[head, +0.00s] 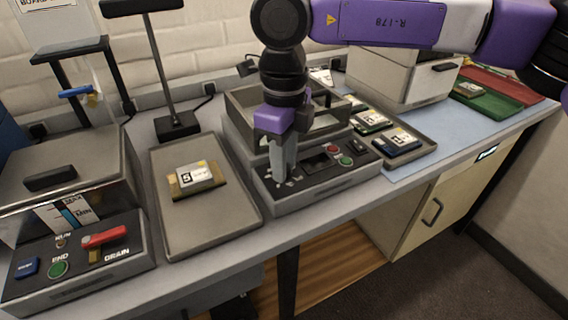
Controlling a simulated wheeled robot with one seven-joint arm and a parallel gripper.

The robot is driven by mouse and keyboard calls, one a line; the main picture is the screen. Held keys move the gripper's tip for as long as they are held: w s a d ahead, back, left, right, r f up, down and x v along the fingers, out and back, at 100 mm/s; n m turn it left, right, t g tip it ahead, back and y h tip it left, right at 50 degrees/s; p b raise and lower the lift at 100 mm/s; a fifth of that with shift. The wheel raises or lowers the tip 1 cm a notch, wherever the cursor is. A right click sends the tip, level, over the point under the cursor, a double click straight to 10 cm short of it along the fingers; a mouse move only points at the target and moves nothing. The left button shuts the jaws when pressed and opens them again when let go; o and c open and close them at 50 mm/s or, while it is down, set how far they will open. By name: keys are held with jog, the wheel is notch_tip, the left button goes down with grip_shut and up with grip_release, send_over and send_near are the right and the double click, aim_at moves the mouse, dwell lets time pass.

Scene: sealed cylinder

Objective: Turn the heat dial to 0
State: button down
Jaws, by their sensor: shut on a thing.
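My gripper (283,160) points down at the left part of the control panel (313,184) on the front of a grey machine. The panel has pale marks around the spot where the fingers are. The fingers are closed together there and cover what they hold, which fits the heat dial's place. The dial itself and its pointer are hidden, so its setting cannot be read. To the right of the fingers are a dark display (318,160), a red button (332,150) and a green button (345,160).
A grey tray (205,228) with a labelled board lies left of the machine. A unit with a red lever (104,237) stands at far left. A tray (424,150) of boards lies to the right. A lamp post (160,70) stands behind.

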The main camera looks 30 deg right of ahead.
jog(key=n, duration=0.6)
jog(key=shift+w+n+b, duration=0.1)
jog(key=shift+n+b, duration=0.2)
jog(key=n, duration=0.6)
jog(key=shift+n, duration=0.3)
jog(key=c, duration=1.1)
grip_release()
notch_tip(320, 180, up, 8)
jog(key=shift+f+p, duration=0.1)
jog(key=shift+p, duration=0.25)
